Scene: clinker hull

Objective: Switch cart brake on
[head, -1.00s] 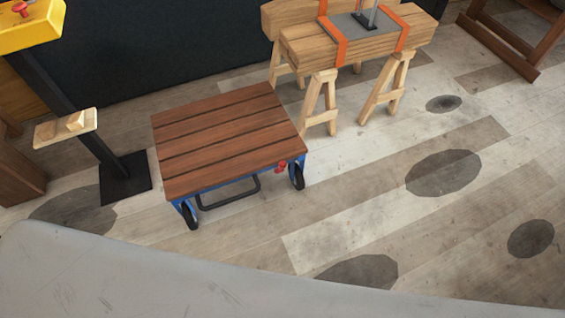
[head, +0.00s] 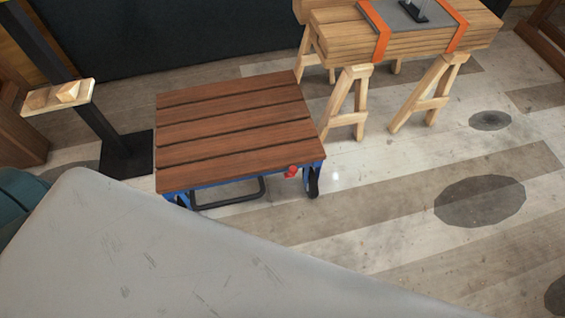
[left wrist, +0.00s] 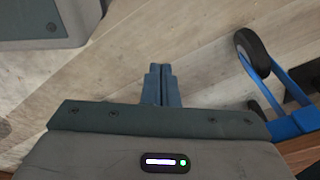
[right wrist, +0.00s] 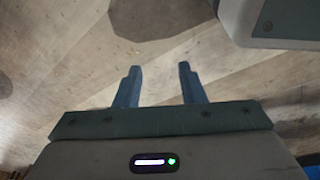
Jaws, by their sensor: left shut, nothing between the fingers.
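The cart (head: 235,125) has a slatted brown wooden deck on a blue frame, with a black bar handle (head: 230,196) low on its near side. A small red knob (head: 291,171), apparently the brake control, is at the near right corner of the frame. In the left wrist view part of the blue frame (left wrist: 287,122) and a black wheel (left wrist: 252,52) show on the right. My left gripper (left wrist: 162,70) is shut and empty, apart from the frame. My right gripper (right wrist: 157,70) is open and empty above the floor. Neither gripper shows in the head view.
Timber with orange straps (head: 400,40) lies on wooden trestles (head: 348,105) behind and right of the cart. A dark post on a black base (head: 127,153) with a small wooden shelf (head: 58,97) stands at left. The floor (head: 400,190) right of the cart is clear.

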